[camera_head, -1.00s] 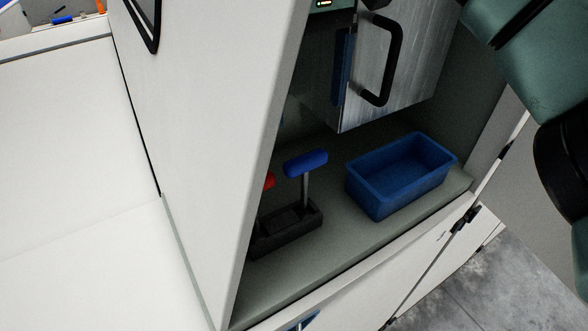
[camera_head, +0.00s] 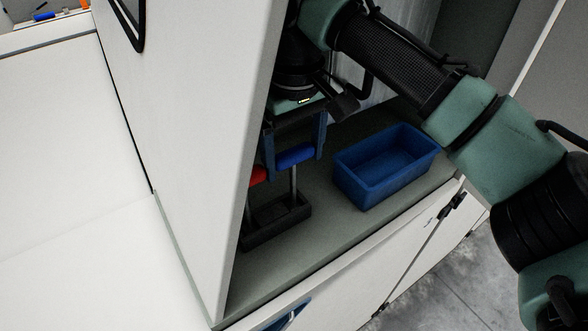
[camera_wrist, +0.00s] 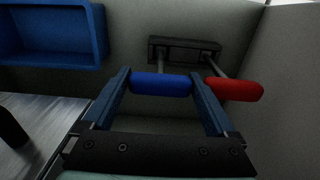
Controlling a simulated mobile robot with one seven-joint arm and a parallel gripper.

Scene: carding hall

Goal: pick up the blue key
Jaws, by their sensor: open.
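The blue key (camera_head: 295,156) has a blue cross handle on a thin grey shaft. It stands upright in a dark holder (camera_head: 275,224) on the cabinet floor. My gripper (camera_head: 296,162) is open, with one finger at each end of the blue handle. In the wrist view the blue key's handle (camera_wrist: 161,84) lies between the two fingertips (camera_wrist: 161,80), close to both; I cannot tell whether they touch it. A red key (camera_head: 257,175) stands beside it in the same holder, partly hidden by the cabinet wall. In the wrist view the red handle (camera_wrist: 233,89) is just right of the right finger.
A blue bin (camera_head: 388,166) stands right of the holder, with bare shelf (camera_head: 300,262) in front. The white cabinet side wall (camera_head: 205,130) is close on the left. A metal door with a black handle is behind my arm.

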